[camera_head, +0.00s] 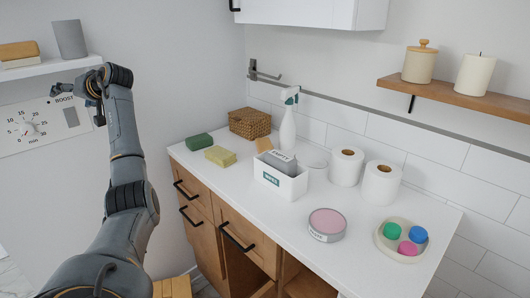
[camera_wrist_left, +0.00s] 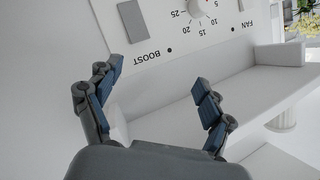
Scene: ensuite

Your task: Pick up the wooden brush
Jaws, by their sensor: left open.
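A brown wooden-topped block with a pale underside (camera_head: 18,54), which looks like the wooden brush, lies on the white wall shelf (camera_head: 50,67) at the upper left. Its left end is cut off by the picture edge. My left gripper (camera_head: 77,100) is beside the shelf's right end, in front of the dial panel (camera_head: 30,127), apart from the block. In the left wrist view my left gripper (camera_wrist_left: 156,75) is open with nothing between its fingers. I cannot make out the brush there. My right gripper is not in view.
A grey cup (camera_head: 69,39) stands on the shelf right of the block. The counter (camera_head: 265,220) holds a white bin (camera_head: 281,183), a spray bottle (camera_head: 288,125), paper rolls (camera_head: 381,183), sponges (camera_head: 220,156) and a basket (camera_head: 249,123). A wooden shelf (camera_head: 455,98) is at right.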

